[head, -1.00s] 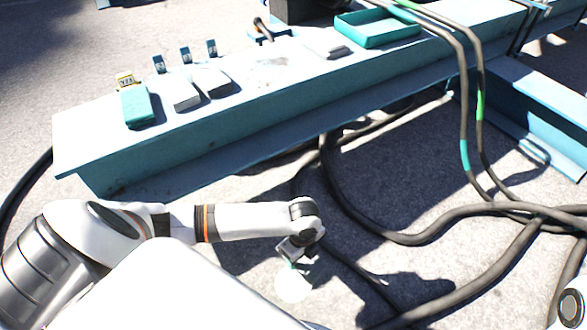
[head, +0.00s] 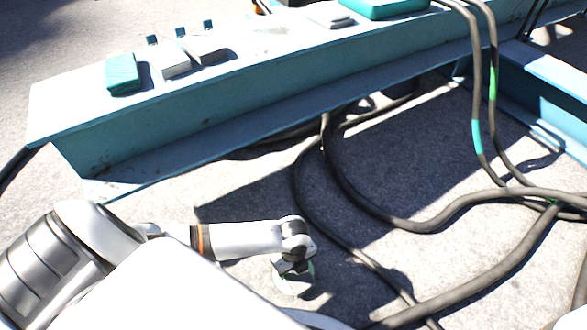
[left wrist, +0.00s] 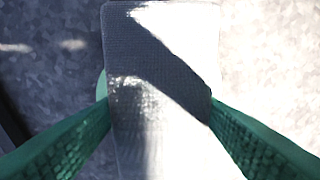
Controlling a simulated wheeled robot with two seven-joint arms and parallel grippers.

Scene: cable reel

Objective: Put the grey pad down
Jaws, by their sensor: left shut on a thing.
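The grey pad (left wrist: 160,75) is a pale, finely textured rectangular slab. In the left wrist view it lies between the two green ribbed fingers of my left gripper (left wrist: 158,108), which touch its sides; sunlight bleaches part of it and a shadow crosses it. In the head view my left gripper (head: 293,268) points down over the grey ground, in front of the blue beam. The pad is mostly hidden there; a pale disc-like shape (head: 294,286) shows below the gripper. I cannot tell the gap to the ground. My right gripper is not in view.
The blue beam (head: 250,105) carries a teal block (head: 122,74), two grey blocks (head: 205,51), a flat grey piece (head: 328,19) and a teal tray (head: 385,8). Thick black cables (head: 380,215) loop over the ground right of my gripper.

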